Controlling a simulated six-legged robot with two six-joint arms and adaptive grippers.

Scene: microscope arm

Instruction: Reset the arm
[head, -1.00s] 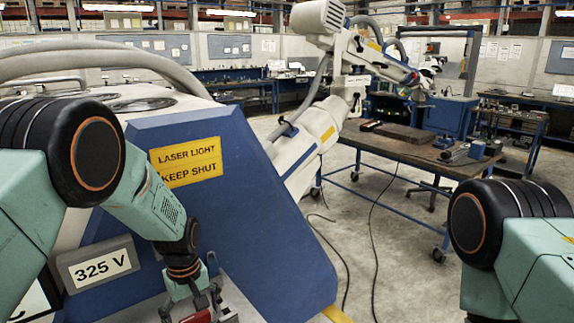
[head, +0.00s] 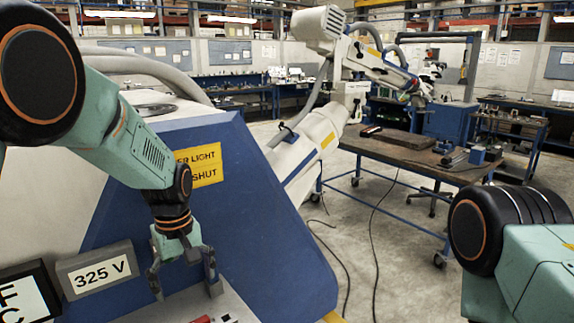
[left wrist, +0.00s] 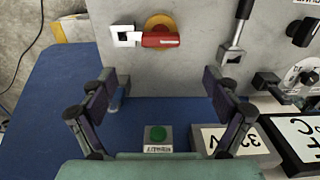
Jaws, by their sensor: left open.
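The large white jointed arm (head: 320,128) rises behind the blue sloped housing and reaches over to the right. In the left wrist view, a grey panel carries a red rotary handle (left wrist: 160,41) on a yellow disc (left wrist: 158,22), lying crosswise. A lever with a dark grip (left wrist: 238,25) is to its right. A green button (left wrist: 158,133) sits on a small labelled box below the handle. My left gripper (head: 185,284) is open and empty above the panel; in the wrist view its fingers (left wrist: 160,92) are apart, with the handle beyond them. My right gripper is out of frame.
A 325 V display (head: 97,271) and a black-framed label (head: 25,298) stand left of the gripper. A dial (left wrist: 300,73) is at the wrist view's right. The blue housing (head: 255,225) slopes behind the gripper. A workbench (head: 420,150) stands farther off; cables lie on the floor.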

